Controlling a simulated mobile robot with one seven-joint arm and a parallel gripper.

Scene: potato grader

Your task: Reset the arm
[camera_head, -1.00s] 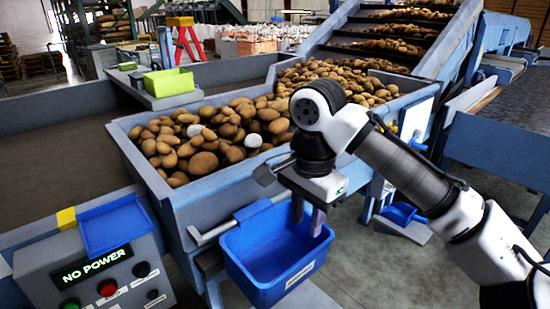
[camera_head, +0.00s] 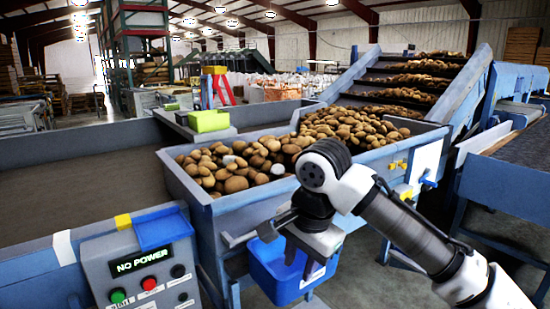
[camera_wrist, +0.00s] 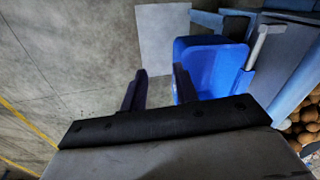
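My gripper (camera_head: 299,262) hangs from my arm in front of the potato bin, pointing down over the blue bin (camera_head: 268,274). In the wrist view my gripper (camera_wrist: 158,84) has its two dark fingers apart with nothing between them. The blue bin (camera_wrist: 222,52) lies to the right of the fingers in that view and looks empty. My arm reaches in from the lower right.
A grader bin (camera_head: 225,205) full of potatoes stands behind my gripper, with a conveyor (camera_head: 400,85) rising behind. A control panel (camera_head: 145,275) reading NO POWER is at lower left. A lime-green box (camera_head: 208,121) sits on the ledge. Concrete floor (camera_wrist: 60,60) is clear.

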